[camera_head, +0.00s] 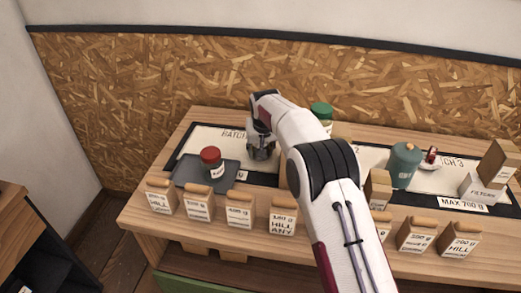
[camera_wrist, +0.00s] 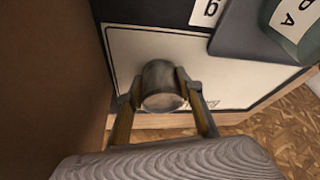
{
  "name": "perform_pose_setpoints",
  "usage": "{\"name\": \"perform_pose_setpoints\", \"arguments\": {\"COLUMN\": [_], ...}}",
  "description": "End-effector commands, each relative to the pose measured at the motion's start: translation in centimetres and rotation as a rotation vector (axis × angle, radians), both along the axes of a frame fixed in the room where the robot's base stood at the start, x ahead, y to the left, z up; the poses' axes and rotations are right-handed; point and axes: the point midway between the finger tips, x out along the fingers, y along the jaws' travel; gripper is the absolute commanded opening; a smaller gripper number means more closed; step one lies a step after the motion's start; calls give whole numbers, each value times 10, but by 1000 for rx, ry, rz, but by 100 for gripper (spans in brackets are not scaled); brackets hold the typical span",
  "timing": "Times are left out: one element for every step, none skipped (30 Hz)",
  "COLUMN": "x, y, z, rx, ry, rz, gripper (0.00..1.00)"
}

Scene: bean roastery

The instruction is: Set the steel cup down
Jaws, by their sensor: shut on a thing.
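The steel cup (camera_wrist: 160,86) is a small grey metal cup between the two fingers of my gripper (camera_wrist: 160,92) in the wrist view. The fingers press it from both sides. In the head view the cup (camera_head: 262,153) is low over the right part of the left white-and-dark mat (camera_head: 202,136), partly hidden by my gripper (camera_head: 261,143). I cannot tell whether its base touches the mat.
A red-lidded jar (camera_head: 211,158) stands on a dark tray (camera_head: 188,175), left of the cup. A green-lidded jar (camera_head: 321,111), a teal canister (camera_head: 404,166) and a filter box (camera_head: 477,188) stand to the right. Several labelled bags (camera_head: 283,217) line the front edge.

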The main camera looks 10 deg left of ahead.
Motion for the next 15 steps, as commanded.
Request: {"name": "perform_pose_setpoints", "arguments": {"x": [0,0,0,0,0,0,0,0,0,0,0,0,0,0,0], "y": [0,0,0,0,0,0,0,0,0,0,0,0,0,0,0], "z": [-1,-2,-2,-2,-2,-2,-2,-2,-2,-2,-2,-2,-2,-2,-2], "rx": [0,0,0,0,0,0,0,0,0,0,0,0,0,0,0], "ry": [0,0,1,1,1,1,1,1,1,1,1,1,1,0,0], "rz": [0,0,0,0,0,0,0,0,0,0,0,0,0,0,0], "gripper": [9,9,41,49,53,53,53,53,53,53,53,53,53,53,53]}}
